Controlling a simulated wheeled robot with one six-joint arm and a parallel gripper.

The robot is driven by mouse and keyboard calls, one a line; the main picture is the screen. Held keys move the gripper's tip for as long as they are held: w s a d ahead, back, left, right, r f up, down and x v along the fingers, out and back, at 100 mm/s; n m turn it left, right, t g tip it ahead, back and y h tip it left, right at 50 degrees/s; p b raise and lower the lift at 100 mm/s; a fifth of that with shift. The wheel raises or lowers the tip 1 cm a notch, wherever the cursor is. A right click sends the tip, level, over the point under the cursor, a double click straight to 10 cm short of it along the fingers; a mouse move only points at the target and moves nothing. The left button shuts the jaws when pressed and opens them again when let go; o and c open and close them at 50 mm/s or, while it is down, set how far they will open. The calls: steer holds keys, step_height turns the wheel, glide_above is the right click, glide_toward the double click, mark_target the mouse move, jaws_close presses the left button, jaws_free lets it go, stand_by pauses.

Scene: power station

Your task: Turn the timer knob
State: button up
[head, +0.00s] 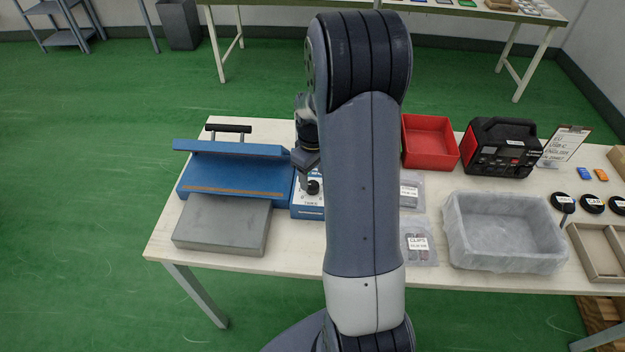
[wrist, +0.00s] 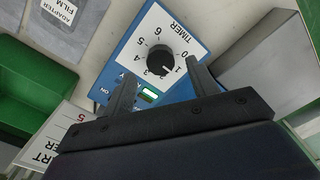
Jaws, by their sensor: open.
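The timer knob (wrist: 160,60) is a round black dial on a white face with numbers around it, marked TIMER. Its pale pointer mark seems to be near the low numbers; the exact setting is too small to read. The knob sits on a small blue box (head: 307,209), where the knob (head: 313,187) also shows in the head view, left of my arm. My gripper (wrist: 161,87) is open, its two fingers apart, with the knob just beyond the gap between them; nothing is held. In the head view my arm hides part of the box.
A blue device (head: 240,176) with a black handle and a grey block (head: 222,228) are close on the left.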

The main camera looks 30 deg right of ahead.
mark_target(313, 184)
steer(key=shift+f, duration=1.8)
steer(key=shift+c, duration=0.5)
steer(key=c, duration=0.9)
